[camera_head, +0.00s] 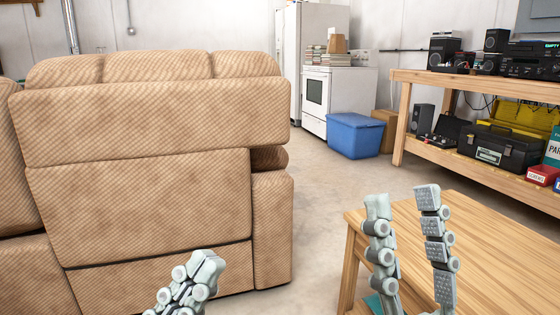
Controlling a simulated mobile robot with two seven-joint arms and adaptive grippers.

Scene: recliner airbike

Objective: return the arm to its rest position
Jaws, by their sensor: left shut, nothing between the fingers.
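My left gripper (203,265) shows at the bottom edge, left of centre, in front of the back of a tan recliner sofa (140,180). Its fingers are together with nothing between them, and the rest of that arm is out of view. My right gripper (403,197) stands with its two fingers pointing up at the lower right, in front of a wooden table (490,240). Its fingers are apart, and no object shows between their tips. The base of this gripper is cut off by the bottom edge.
A workbench (410,77) with stereo gear, toolboxes and boxes stands along the right. A blue bin (355,135) sits on the floor by a white stove (317,98). The floor between sofa and table is clear. A small teal item (375,303) shows low by the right gripper.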

